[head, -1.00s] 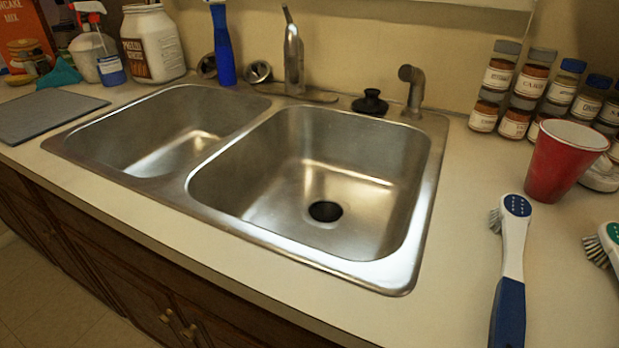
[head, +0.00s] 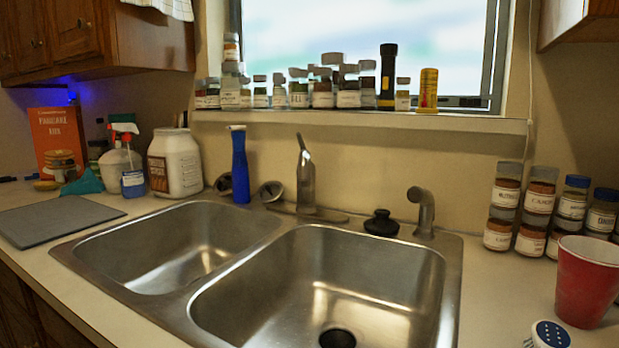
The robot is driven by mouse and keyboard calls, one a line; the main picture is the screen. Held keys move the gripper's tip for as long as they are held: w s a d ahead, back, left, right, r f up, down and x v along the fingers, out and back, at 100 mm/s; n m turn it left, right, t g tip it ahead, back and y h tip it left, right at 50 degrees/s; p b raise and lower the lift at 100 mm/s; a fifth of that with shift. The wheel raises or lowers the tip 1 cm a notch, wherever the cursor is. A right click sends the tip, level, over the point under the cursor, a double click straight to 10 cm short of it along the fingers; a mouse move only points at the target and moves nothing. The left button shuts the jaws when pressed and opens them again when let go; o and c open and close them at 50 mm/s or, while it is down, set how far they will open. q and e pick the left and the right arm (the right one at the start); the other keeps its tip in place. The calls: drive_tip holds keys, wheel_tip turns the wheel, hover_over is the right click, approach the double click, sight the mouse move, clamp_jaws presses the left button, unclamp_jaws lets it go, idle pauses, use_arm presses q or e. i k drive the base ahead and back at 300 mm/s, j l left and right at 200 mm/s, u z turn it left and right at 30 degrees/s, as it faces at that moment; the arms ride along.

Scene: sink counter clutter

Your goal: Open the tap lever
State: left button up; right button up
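The tap (head: 306,184) stands behind the double sink, near the divider between the two basins. It is a metal body on a flat base plate, with a thin lever (head: 302,143) on top that tilts up and to the left. The right basin (head: 325,283) and the left basin (head: 180,246) are both empty as far as I see. A smaller metal side sprayer (head: 423,211) stands at the sink's back right corner. Neither of my grippers is in the head view.
A blue bottle (head: 240,168) stands just left of the tap, and a black stopper (head: 381,223) lies to its right. Spice jars (head: 540,201) and a red cup (head: 586,283) stand at the right. Several jars line the window sill (head: 380,122). A grey mat (head: 58,219) lies at the left.

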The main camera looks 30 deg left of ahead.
sight(300, 142)
drive_tip(key=u, duration=0.6)
drive_tip(key=j+u, duration=0.15)
drive_tip(key=j, duration=0.25)
drive_tip(key=i+j+u, duration=0.2)
drive_tip(key=j, duration=0.2)
drive_tip(key=j+u, duration=0.15)
drive_tip(key=j, duration=0.3)
drive_tip(key=j+u, duration=0.2)
drive_tip(key=j, duration=0.2)
drive_tip(key=i+j, duration=0.1)
drive_tip(key=j, duration=0.15)
drive_tip(key=i+j, duration=0.1)
drive_tip(key=j, duration=0.15)
